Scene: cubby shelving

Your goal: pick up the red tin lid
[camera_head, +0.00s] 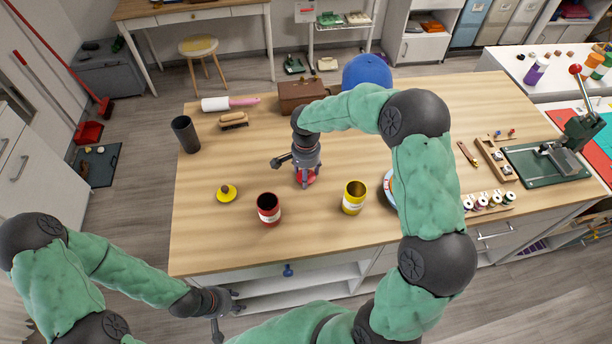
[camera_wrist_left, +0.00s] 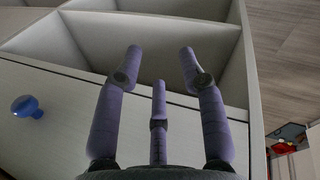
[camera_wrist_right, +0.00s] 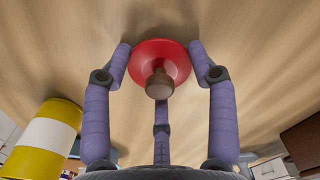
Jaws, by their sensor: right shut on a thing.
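The red tin lid (camera_head: 307,178) is on or just above the wooden table, behind the red tin (camera_head: 268,208). In the right wrist view the lid (camera_wrist_right: 160,62) shows its round red disc and brown knob. My right gripper (camera_wrist_right: 160,75) has its fingers around the lid's rim and is shut on it. In the head view my right gripper (camera_head: 305,170) points down and partly hides the lid. My left gripper (camera_head: 226,308) is open and empty, low in front of the table's drawers. Its spread fingers also show in the left wrist view (camera_wrist_left: 160,70).
A yellow tin (camera_head: 355,197) stands to the right and a yellow lid (camera_head: 227,193) lies to the left. A dark cup (camera_head: 186,134), a brush (camera_head: 233,121) and a brown box (camera_head: 301,94) stand farther back. A blue drawer knob (camera_wrist_left: 27,106) is near my left gripper.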

